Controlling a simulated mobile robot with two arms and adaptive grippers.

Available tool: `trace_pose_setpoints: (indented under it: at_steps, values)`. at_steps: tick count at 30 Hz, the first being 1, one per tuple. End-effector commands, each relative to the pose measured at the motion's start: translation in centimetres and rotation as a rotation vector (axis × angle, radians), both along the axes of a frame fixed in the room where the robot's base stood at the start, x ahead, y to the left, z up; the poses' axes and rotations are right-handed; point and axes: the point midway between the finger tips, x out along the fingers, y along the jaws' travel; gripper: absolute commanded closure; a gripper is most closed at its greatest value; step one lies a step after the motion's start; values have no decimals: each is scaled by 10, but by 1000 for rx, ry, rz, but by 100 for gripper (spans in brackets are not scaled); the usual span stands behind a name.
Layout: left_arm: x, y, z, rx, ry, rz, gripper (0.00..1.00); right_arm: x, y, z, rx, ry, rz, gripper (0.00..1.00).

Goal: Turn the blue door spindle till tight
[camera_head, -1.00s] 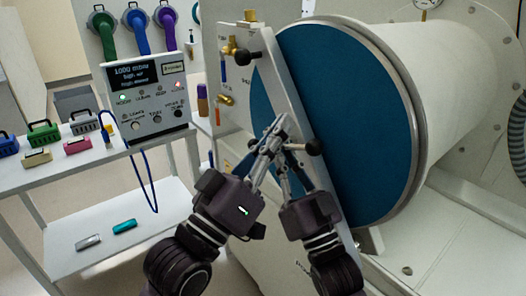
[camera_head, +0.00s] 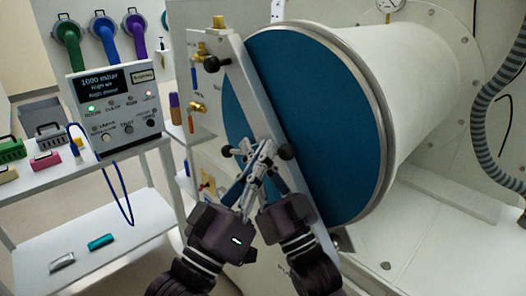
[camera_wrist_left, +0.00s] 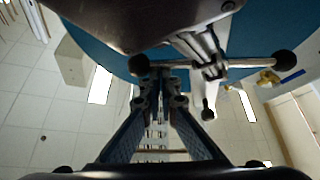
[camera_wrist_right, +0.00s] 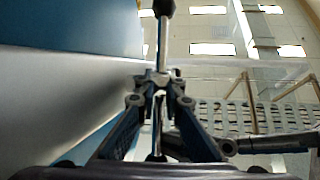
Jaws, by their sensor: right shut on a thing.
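The blue round door (camera_head: 330,110) has a pale metal beam (camera_head: 240,85) across it. A metal cross bar with black ball ends (camera_head: 287,151) shows at the beam's middle; I take it as the spindle handle. The bar also lies across the left wrist view (camera_wrist_left: 250,63). My right gripper (camera_wrist_right: 158,82) is shut on this bar, with one ball end beyond its fingertips. My left gripper (camera_wrist_left: 161,85) is open, its tips close to the bar near one ball; I cannot tell if they touch. Both grippers overlap in the head view, hiding the spindle's centre.
A control box (camera_head: 117,105) stands on a white side shelf at the left, with a blue cable looping below. Brass fittings (camera_head: 197,108) stick out beside the beam. A ribbed hose (camera_head: 490,120) hangs at the right. The two arms are very close together.

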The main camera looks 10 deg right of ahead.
Motion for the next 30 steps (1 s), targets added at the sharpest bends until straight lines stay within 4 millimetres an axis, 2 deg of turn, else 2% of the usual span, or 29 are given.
trace_pose_setpoints:
  at_steps: [1, 4, 5, 6, 17, 23, 30]
  values:
    - [1, -4, -10, 14, 21, -7, 100, 0, 1, 0, -1, -2, 1, 100]
    - [2, -5, -11, 17, 24, -9, 100, -1, 1, 1, -2, -2, 2, 100]
    - [2, -6, -12, 17, 26, -9, 100, -1, 1, 1, -2, -2, 2, 89]
    - [2, -6, -12, 17, 26, -9, 100, -1, 1, 1, -2, -2, 2, 84]
    - [1, -4, -8, 11, 17, -6, 100, -3, 0, -3, -2, 0, 1, 84]
    - [1, -3, -7, 10, 15, -5, 100, -24, -10, -20, -3, 3, 1, 84]
    - [1, -3, -6, 10, 14, -5, 100, -59, -26, -47, -2, 3, 1, 84]
